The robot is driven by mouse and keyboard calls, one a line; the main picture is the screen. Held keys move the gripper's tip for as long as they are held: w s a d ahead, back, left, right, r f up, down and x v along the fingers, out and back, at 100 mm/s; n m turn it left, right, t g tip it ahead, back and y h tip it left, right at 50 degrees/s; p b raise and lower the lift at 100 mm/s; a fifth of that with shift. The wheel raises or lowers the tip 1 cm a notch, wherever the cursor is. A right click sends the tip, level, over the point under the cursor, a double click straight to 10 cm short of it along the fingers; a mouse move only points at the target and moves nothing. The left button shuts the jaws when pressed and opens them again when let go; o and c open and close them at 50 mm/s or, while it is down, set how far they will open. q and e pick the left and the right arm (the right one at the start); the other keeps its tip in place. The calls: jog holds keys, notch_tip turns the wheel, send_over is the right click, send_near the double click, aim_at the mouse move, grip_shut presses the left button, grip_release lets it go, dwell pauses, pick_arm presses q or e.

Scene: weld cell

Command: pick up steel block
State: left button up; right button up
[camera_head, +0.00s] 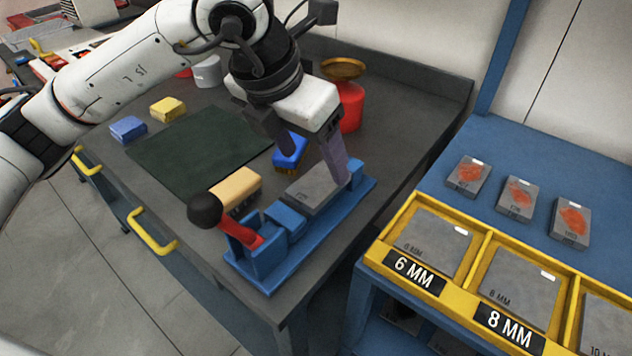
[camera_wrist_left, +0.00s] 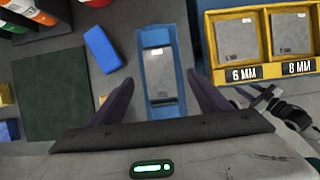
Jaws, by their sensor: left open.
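A grey steel block (camera_head: 313,188) lies in a blue clamp fixture (camera_head: 262,274) near the table's front right edge. The fixture has a red lever with a black ball knob. My left gripper (camera_head: 308,158) is open above the block, pointing down, with one finger near the block's far right end. In the left wrist view the steel block (camera_wrist_left: 158,76) lies between the two spread fingers of the left gripper (camera_wrist_left: 160,80), with nothing held. I cannot tell the exact height gap. My right gripper is not in view.
A red container with a brass dish (camera_head: 343,68) stands behind. A dark green mat (camera_head: 200,148) is empty. A yellow tray (camera_head: 408,208) holds grey plates; several red-marked blocks sit behind it.

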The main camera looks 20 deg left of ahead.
aim_at(319, 181)
pick_arm(q)
jog(key=x, duration=0.5)
jog(key=shift+s+a+f+p, duration=0.2)
jog(key=shift+s+f+p, duration=0.05)
jog(key=shift+s+p, duration=0.1)
jog(key=shift+c, duration=0.5)
jog(key=c, duration=1.5)
jog(key=shift+r, duration=0.15)
grip_shut()
